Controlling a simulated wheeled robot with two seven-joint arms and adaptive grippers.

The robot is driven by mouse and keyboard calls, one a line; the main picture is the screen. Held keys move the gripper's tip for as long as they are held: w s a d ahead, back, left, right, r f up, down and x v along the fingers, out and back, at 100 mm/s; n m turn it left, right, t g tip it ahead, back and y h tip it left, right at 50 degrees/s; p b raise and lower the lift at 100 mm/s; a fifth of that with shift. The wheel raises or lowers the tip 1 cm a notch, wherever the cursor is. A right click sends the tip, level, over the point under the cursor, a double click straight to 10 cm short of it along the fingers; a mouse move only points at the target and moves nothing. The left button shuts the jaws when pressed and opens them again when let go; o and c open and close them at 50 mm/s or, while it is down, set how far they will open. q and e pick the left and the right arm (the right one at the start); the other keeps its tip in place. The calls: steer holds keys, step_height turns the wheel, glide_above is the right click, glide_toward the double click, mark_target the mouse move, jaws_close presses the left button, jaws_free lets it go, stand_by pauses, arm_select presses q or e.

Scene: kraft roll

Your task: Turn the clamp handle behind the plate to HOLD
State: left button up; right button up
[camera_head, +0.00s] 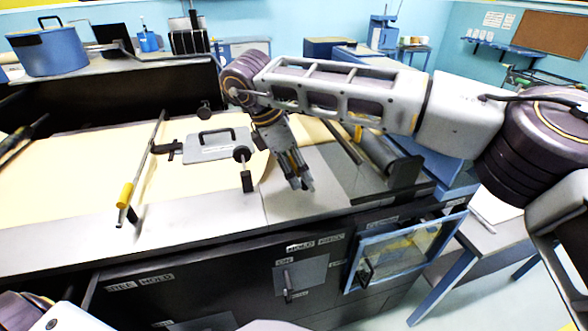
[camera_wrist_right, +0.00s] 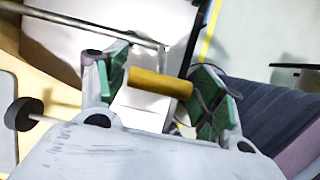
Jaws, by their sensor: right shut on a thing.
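A grey plate with a black carrying handle (camera_head: 210,141) lies on the tan paper, left of my right gripper. My right gripper (camera_head: 301,186) points down over the table's front part, right of the plate. In the right wrist view, a yellow cylindrical grip (camera_wrist_right: 160,82) lies between the green pads of my right gripper (camera_wrist_right: 163,88); the gripper is shut on it. In the head view this grip is hidden by the fingers. A black lever (camera_head: 287,284) on the cabinet's front panel (camera_head: 310,273) stands roughly upright among small labels, HOLD among them. My left gripper is not in view.
A black knob (camera_head: 242,154) stands close to my right gripper. A dark roller (camera_head: 385,158) lies to its right. A blue-framed clear door (camera_head: 405,283) juts from the cabinet front at right.

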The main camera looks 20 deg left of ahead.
steer(key=shift+s+a+f, duration=0.1)
steer(key=shift+s+f, duration=0.05)
steer(key=shift+f, duration=0.05)
steer(key=o, duration=1.2)
steer(key=shift+c, duration=0.2)
steer(key=o, duration=0.3)
steer(key=shift+o, duration=0.2)
steer(key=shift+r, duration=0.1)
steer(key=shift+a+r, duration=0.2)
steer(key=shift+r, duration=0.35)
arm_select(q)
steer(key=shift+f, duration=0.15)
arm_select(e)
steer(key=v, duration=1)
steer(key=shift+s+a+r, duration=0.25)
steer(key=shift+s, duration=0.05)
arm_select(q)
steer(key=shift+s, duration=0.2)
